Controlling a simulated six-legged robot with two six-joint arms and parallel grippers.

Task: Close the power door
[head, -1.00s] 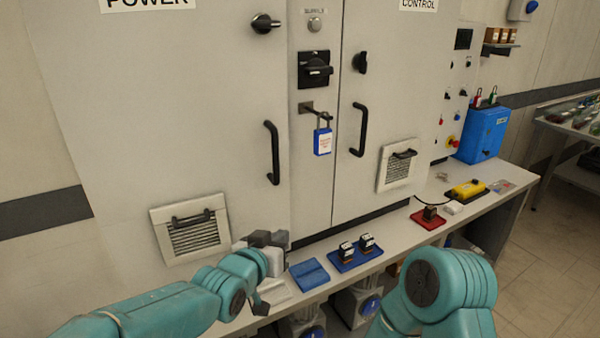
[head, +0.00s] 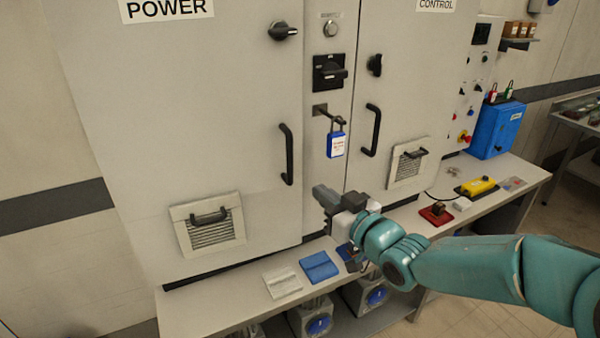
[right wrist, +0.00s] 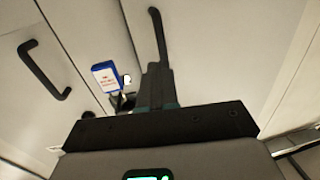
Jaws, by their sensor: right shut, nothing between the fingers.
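The power door (head: 190,110) is the wide grey cabinet door at left, under the POWER label (head: 166,8). It looks flush or nearly flush with the frame; a small gap cannot be ruled out. Its black bar handle (head: 287,155) stands near its right edge, and a black knob (head: 284,31) sits above. My right gripper (head: 322,194) is shut and empty, below and right of that handle, apart from it. In the right wrist view the gripper fingers (right wrist: 157,85) point up at the cabinet front, with a handle (right wrist: 45,70) at left. My left gripper is out of view.
A blue padlock tag (head: 336,145) hangs from the centre strip, above my right gripper. The control door handle (head: 372,130) is to the right.

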